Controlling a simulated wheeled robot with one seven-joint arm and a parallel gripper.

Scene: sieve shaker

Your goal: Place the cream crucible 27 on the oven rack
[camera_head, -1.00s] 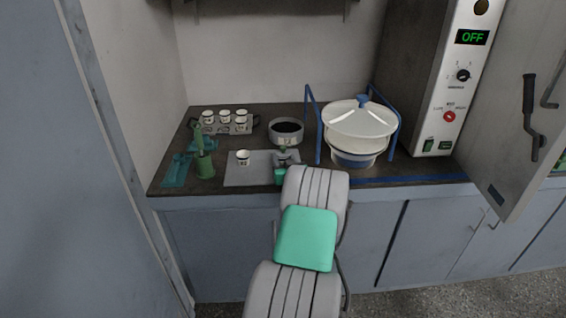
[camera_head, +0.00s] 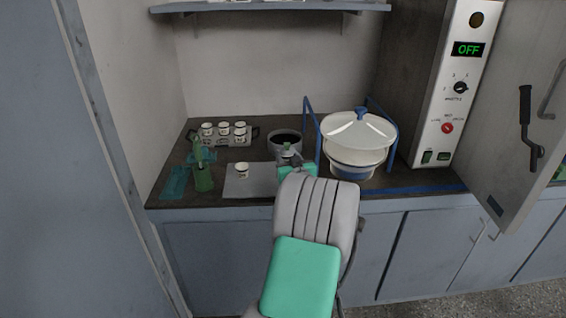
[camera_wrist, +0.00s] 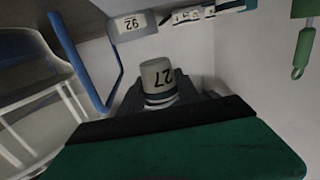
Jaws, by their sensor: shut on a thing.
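The cream crucible 27 (camera_wrist: 158,78), marked with dark bands, sits between the fingers of my gripper (camera_wrist: 160,98) in the wrist view. Its number appears upside down there. My gripper is shut on it. In the head view my gripper (camera_head: 290,158) is over the right part of the grey mat (camera_head: 262,190), in front of the grey pot; the held crucible is too small and covered to make out there. The oven (camera_head: 445,100) stands at the right with its door (camera_head: 510,120) swung open. Its inside and rack are hidden from this angle.
Crucible 26 (camera_head: 242,170) stands on the mat. A holder with several crucibles (camera_head: 223,140) is behind it. A grey pot (camera_head: 285,142), a lidded white sieve vessel (camera_head: 358,140) in a blue frame (camera_head: 311,125), and a green stand (camera_head: 202,178) are close by. A shelf (camera_head: 270,7) hangs above.

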